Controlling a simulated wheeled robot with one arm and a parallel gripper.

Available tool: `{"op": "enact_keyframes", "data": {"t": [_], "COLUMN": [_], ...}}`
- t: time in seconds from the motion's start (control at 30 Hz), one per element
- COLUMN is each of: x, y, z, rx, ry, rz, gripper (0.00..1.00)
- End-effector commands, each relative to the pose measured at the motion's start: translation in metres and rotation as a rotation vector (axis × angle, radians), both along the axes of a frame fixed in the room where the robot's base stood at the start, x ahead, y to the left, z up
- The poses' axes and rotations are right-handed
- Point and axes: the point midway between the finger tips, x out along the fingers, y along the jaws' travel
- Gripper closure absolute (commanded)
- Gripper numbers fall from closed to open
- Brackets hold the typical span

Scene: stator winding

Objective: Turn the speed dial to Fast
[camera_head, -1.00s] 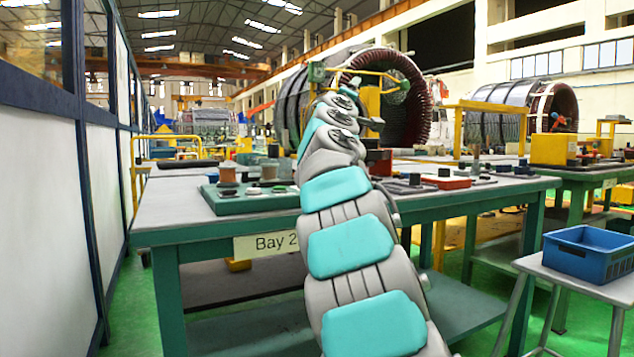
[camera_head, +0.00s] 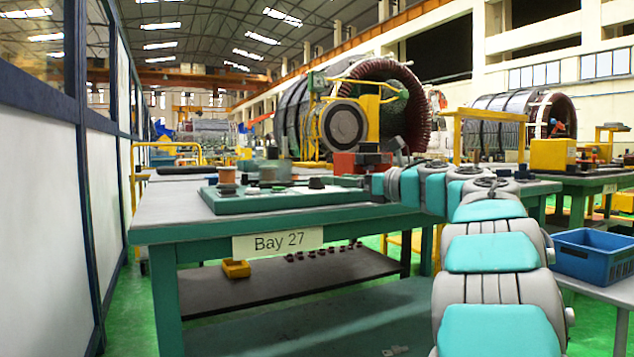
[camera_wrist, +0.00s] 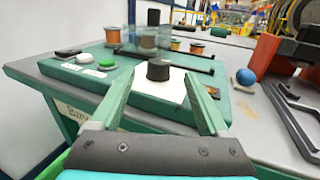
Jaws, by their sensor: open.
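A dark round dial knob (camera_wrist: 158,69) stands on a white plate (camera_wrist: 168,90) on a green control panel (camera_wrist: 62,70) in the wrist view. It also shows in the head view as a dark knob (camera_head: 317,183) near the panel's right part. My gripper (camera_wrist: 160,78) is open, with its two green fingers pointing towards the knob, one to each side of it in the picture. I cannot tell whether they touch it. In the head view my gripper (camera_head: 340,181) reaches in from the right, just beside the knob. The dial's markings cannot be read.
Black, white and green buttons (camera_wrist: 86,58) sit on the panel left of the dial. A blue ball (camera_wrist: 245,77) and red block (camera_wrist: 263,55) are to the right. A blue crate (camera_head: 592,255) stands far right.

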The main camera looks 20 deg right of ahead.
Motion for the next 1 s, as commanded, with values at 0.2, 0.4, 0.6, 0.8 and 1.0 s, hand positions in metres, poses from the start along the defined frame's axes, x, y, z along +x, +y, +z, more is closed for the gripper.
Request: {"op": "enact_keyframes", "data": {"t": [0.2,0.4,0.6,0.8,1.0], "x": [0.007,0.032,0.059,0.070,0.070], "y": [0.005,0.015,0.028,0.032,0.032], "z": [-0.004,-0.005,-0.002,-0.003,-0.003], "rx": [-0.014,-0.011,-0.012,-0.010,-0.010], "ry": [0.004,0.005,0.001,0.002,0.002], "rz": [0.012,0.009,0.009,0.006,0.006], "gripper": [0.21,0.21,0.21,0.21,0.23]}}
